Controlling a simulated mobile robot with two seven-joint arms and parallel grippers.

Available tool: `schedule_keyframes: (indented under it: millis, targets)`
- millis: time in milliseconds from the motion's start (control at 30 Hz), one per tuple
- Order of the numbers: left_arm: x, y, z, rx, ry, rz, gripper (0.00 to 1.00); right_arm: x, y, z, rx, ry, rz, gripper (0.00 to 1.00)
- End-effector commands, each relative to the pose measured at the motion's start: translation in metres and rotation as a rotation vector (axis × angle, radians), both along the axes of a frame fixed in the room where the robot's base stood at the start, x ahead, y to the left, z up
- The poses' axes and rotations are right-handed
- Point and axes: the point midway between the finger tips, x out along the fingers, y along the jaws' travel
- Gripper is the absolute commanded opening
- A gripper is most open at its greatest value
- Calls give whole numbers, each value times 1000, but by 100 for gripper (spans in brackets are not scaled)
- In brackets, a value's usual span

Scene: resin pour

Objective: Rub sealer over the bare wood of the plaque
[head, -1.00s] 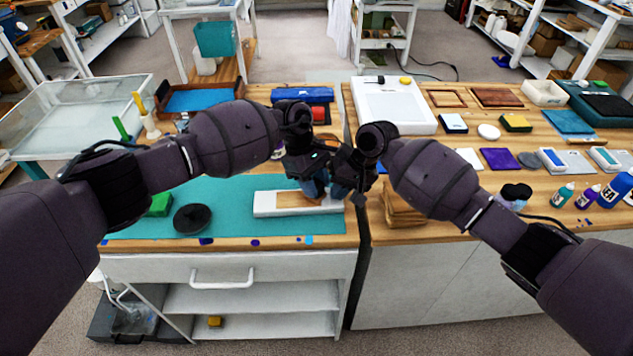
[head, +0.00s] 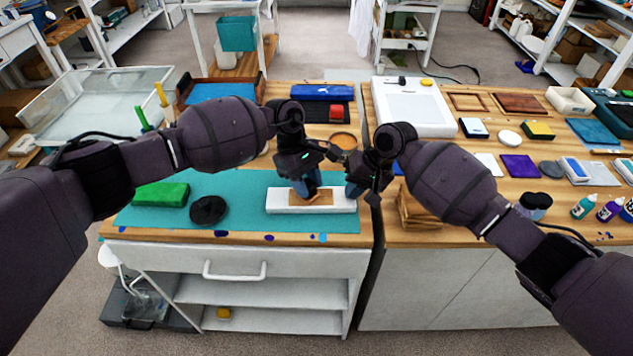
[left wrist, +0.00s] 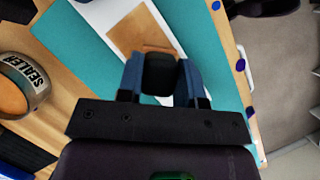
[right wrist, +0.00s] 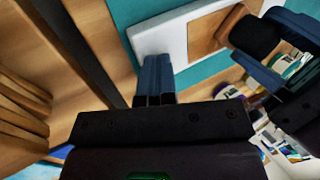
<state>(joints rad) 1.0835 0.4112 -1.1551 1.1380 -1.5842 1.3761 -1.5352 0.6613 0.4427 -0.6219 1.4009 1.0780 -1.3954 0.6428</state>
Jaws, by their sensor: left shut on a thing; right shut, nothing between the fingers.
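The plaque (head: 279,204) is a white board with a bare brown wood panel (head: 325,198) in its middle, lying on a teal mat. My left gripper (head: 306,190) is over the panel, shut on a black pad (left wrist: 160,78). The pad also shows in the right wrist view (right wrist: 255,38), at the wood; whether it touches is unclear. My right gripper (head: 353,190) is shut and empty by the plaque's right end; its closed fingers show in the right wrist view (right wrist: 155,80). A round tin labelled SEALER (left wrist: 25,80) stands beside the mat, partly hidden in the head view (head: 344,141).
A green block (head: 161,194) and a black round pad (head: 208,210) lie on the mat (head: 240,185) to the left. A stack of wooden pieces (head: 418,212) stands on the right table, close to my right arm. A narrow gap separates the tables.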

Motion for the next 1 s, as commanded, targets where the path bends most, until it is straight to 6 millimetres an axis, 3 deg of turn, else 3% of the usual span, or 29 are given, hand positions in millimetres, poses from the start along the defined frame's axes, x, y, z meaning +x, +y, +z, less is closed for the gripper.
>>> schedule_keyframes:
  millis: [800, 1000]
  targets:
    - [0, 46, -4, 4, 1, 2, 15, 0, -1, -1, -2, 3, -1, 0]
    - [0, 48, -3, 4, 1, 2, 15, 0, -1, -1, -2, 3, -1, 0]
